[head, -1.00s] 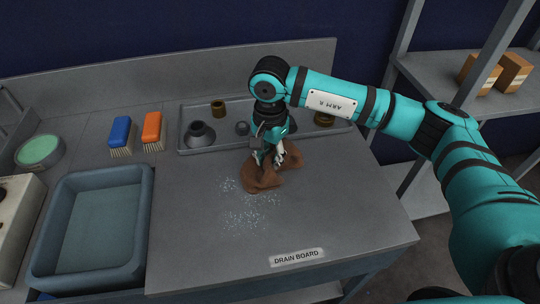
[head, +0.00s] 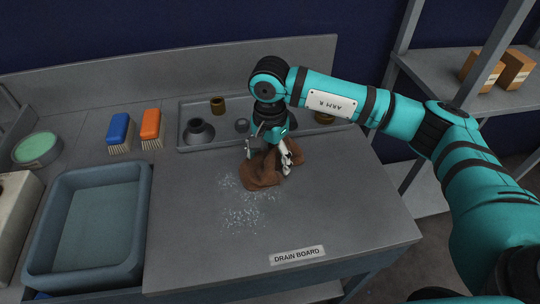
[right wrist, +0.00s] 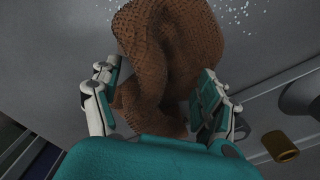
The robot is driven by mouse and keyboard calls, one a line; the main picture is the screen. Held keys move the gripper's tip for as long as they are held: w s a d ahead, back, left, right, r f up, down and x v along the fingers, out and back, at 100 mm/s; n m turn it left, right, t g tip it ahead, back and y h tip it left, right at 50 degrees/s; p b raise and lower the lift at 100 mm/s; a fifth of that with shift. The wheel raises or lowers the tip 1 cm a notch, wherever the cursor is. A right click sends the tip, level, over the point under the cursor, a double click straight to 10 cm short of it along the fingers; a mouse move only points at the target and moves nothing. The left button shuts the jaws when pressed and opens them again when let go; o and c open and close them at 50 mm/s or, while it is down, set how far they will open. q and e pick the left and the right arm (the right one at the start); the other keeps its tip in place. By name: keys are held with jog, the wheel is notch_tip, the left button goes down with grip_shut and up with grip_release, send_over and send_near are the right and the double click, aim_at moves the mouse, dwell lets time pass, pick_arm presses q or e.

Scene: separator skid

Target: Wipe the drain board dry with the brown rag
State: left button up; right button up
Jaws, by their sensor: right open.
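The brown rag (head: 264,170) lies crumpled on the drain board (head: 330,215), near its back edge. White wet speckles (head: 247,218) show on the board beside the rag and in front of it. My right gripper (head: 268,160) is open, its fingers pointing down on either side of the rag. In the right wrist view the rag (right wrist: 172,60) extends between and beyond the spread fingers (right wrist: 160,95); part of it is hidden behind the gripper body. My left gripper is not in view.
A grey tray (head: 185,140) with metal and brass parts stands behind the board. A blue basin (head: 140,225) is at the left. Blue (head: 119,130) and orange (head: 150,127) brushes and a green-topped round tub (head: 37,149) sit behind it. The board's front right is clear.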

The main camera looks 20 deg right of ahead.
jog(key=shift+f+b, duration=0.4)
jog(key=shift+f, duration=0.2)
jog(key=shift+r, duration=0.15)
jog(key=shift+c, duration=0.5)
jog(key=shift+s+f, duration=0.15)
jog(key=shift+f, duration=0.05)
grip_shut()
